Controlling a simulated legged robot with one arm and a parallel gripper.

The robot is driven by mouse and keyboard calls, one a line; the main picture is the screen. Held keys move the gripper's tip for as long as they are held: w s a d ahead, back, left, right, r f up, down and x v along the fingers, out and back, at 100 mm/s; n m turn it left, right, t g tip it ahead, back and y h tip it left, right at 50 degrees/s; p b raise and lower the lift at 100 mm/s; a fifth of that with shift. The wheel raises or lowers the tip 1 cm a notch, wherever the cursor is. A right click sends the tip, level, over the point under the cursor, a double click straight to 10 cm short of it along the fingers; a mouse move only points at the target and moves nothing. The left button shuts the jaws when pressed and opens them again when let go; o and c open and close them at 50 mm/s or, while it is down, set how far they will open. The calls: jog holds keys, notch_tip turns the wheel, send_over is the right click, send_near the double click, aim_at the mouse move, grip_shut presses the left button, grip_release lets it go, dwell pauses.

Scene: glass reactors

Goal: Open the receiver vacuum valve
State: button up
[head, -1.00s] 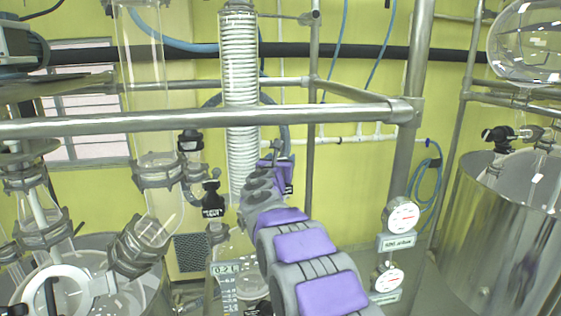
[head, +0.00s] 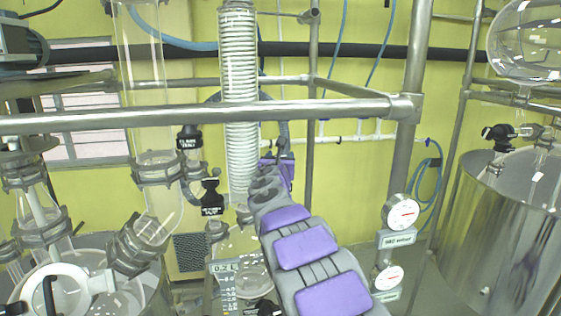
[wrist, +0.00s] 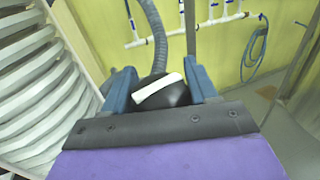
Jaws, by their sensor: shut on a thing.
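In the wrist view my gripper (wrist: 160,82) has its two blue fingers closed on the left and right of a rounded black valve knob (wrist: 172,98). The knob carries a slanted white strip. A grey hose (wrist: 158,38) rises just behind it. In the head view my purple and grey arm reaches to the right of the white coiled column, and my own arm mostly hides the gripped knob. I cannot read a label on it.
The ribbed white column (head: 240,100) stands close to the left of my gripper. A steel rail (head: 300,110) crosses in front. Black tags (head: 212,198) hang left of the column. Two dial gauges (head: 402,212) and a steel vessel (head: 505,230) are to the right.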

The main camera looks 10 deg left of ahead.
jog(key=shift+a+f+n+y+b, duration=0.1)
jog(key=shift+f+n+y+b, duration=0.05)
jog(key=shift+n+y+b, duration=0.8)
jog(key=shift+y+b, duration=0.3)
jog(key=shift+y, duration=0.35)
jog(key=shift+n+y, duration=0.25)
jog(key=shift+y, duration=0.05)
jog(key=shift+a+n+g+y+b, duration=0.2)
jog(key=shift+n+g+y+b, duration=0.6)
jog(key=shift+n+y+b, duration=0.75)
jog(key=shift+s+a+n+g+y+p, duration=0.1)
jog(key=shift+a+n+g+y+p, duration=0.1)
jog(key=shift+n+g+y, duration=0.8)
jog(key=shift+s+a+n+g+y+p, duration=0.15)
jog(key=shift+n+g+y, duration=0.2)
jog(key=shift+y, duration=1.1)
jog(key=shift+d, duration=0.1)
jog(key=o, duration=1)
jog(key=shift+w, duration=0.15)
jog(key=shift+c, duration=0.2)
